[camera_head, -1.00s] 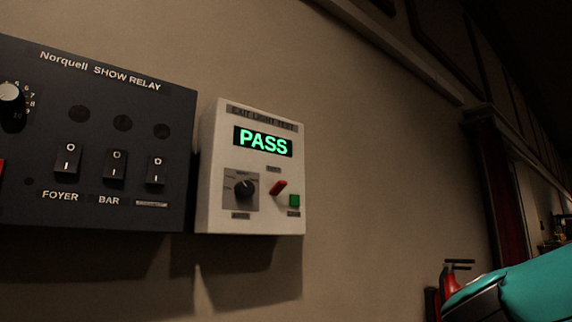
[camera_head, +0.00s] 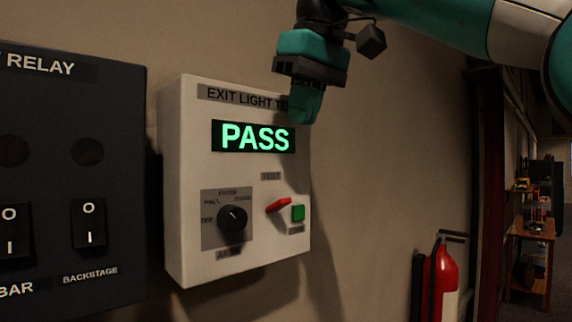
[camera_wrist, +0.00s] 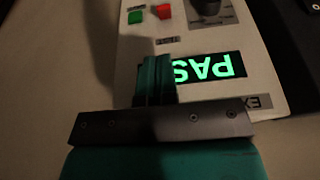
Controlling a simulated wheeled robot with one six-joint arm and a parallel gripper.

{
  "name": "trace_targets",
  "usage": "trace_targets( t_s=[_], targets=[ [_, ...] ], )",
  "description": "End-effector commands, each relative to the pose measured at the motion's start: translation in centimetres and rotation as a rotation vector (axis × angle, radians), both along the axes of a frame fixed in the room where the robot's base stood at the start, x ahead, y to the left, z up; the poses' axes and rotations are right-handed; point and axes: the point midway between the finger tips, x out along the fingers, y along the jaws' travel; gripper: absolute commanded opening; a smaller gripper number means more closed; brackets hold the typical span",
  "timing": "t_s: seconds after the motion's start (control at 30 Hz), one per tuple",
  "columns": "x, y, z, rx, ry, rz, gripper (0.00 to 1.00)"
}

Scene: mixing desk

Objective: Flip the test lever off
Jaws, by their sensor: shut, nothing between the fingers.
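The red test lever (camera_head: 278,205) is on the white exit light test box (camera_head: 185,180), under a TEST label and left of a green button (camera_head: 298,213). The lever is tilted, its end rising to the right. In the wrist view the lever (camera_wrist: 164,12) shows beyond my fingertips. The display (camera_head: 253,137) glows PASS in green. My gripper (camera_head: 306,108) is shut and empty, pointing down in front of the box's upper right corner, above the lever and apart from it. In the wrist view my gripper (camera_wrist: 153,62) hides part of the display.
A black rotary knob (camera_head: 232,218) sits left of the lever on the same box. A dark relay panel (camera_head: 70,180) with rocker switches is to the left. A red fire extinguisher (camera_head: 440,285) is at the lower right. Bare wall lies right of the box.

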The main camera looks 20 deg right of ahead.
Motion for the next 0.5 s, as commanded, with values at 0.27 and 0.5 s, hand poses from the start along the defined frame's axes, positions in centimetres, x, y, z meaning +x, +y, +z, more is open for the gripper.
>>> trace_targets(
  t_s=[0.27, 0.5],
  targets=[
    [0.1, 0.0, -0.4, 0.0, 0.0, 0.001, 0.0],
    [0.9, 0.2, -3.5, -0.002, 0.003, 0.0, 0.0]
  ],
)
